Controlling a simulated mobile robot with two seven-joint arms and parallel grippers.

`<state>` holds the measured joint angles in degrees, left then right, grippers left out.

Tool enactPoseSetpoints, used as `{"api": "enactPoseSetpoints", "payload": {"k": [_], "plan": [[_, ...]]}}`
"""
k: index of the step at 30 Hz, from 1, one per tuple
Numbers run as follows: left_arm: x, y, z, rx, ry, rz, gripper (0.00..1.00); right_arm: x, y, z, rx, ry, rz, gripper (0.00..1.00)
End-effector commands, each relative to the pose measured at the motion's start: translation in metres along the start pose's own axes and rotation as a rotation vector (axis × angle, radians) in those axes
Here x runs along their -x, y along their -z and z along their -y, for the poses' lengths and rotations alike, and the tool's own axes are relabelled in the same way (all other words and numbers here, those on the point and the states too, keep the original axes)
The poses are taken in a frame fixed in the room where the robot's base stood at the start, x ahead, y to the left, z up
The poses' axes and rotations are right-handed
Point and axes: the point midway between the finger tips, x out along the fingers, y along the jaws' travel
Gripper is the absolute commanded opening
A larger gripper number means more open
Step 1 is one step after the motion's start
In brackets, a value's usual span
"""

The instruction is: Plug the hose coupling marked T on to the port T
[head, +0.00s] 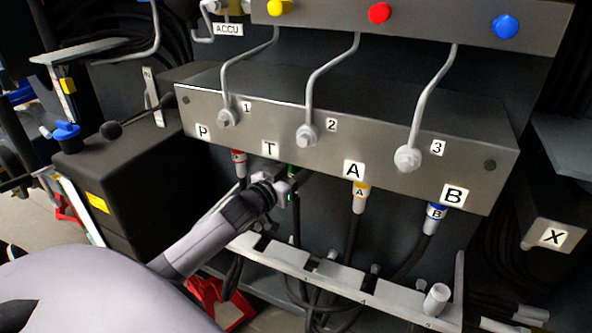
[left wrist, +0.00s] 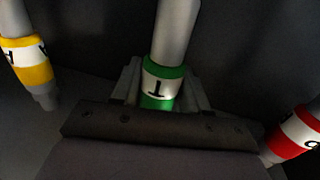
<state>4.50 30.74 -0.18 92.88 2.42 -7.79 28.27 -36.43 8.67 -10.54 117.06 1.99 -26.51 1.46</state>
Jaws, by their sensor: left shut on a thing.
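The hose coupling T, with its green band and white T label, shows in the left wrist view (left wrist: 158,88) between the gripper fingers. In the head view only a small green part of it (head: 291,171) shows. My left gripper (head: 284,186) is shut on it, just below the lower edge of the metal valve block (head: 330,150). The T label (head: 271,148) is on the block's front face, above the gripper. Port T itself is hidden under the block, so I cannot tell whether the coupling touches it. My right gripper is not in view.
The red coupling P (head: 239,161) is close on the left; the yellow coupling A (head: 359,198) and blue coupling B (head: 434,217) are at the right, under the block. A metal parking rail (head: 340,279) with hoses lies below. A black box (head: 120,170) stands at left.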

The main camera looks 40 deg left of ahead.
Motion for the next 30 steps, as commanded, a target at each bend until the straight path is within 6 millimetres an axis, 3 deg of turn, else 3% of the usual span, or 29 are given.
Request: {"api": "enactPoseSetpoints", "payload": {"k": [24, 25, 27, 30], "plan": [[-0.001, 0.019, 0.000, 0.000, -0.001, -0.011, 0.00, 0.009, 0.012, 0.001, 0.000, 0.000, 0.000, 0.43], [-0.001, 0.019, 0.000, 0.000, -0.001, -0.011, 0.51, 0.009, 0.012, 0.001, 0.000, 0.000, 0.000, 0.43], [-0.001, 0.019, 0.000, 0.000, -0.001, -0.010, 0.73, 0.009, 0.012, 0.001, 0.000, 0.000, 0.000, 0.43], [0.000, 0.018, 0.000, 0.000, -0.001, -0.007, 0.74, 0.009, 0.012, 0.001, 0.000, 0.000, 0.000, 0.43]]}}
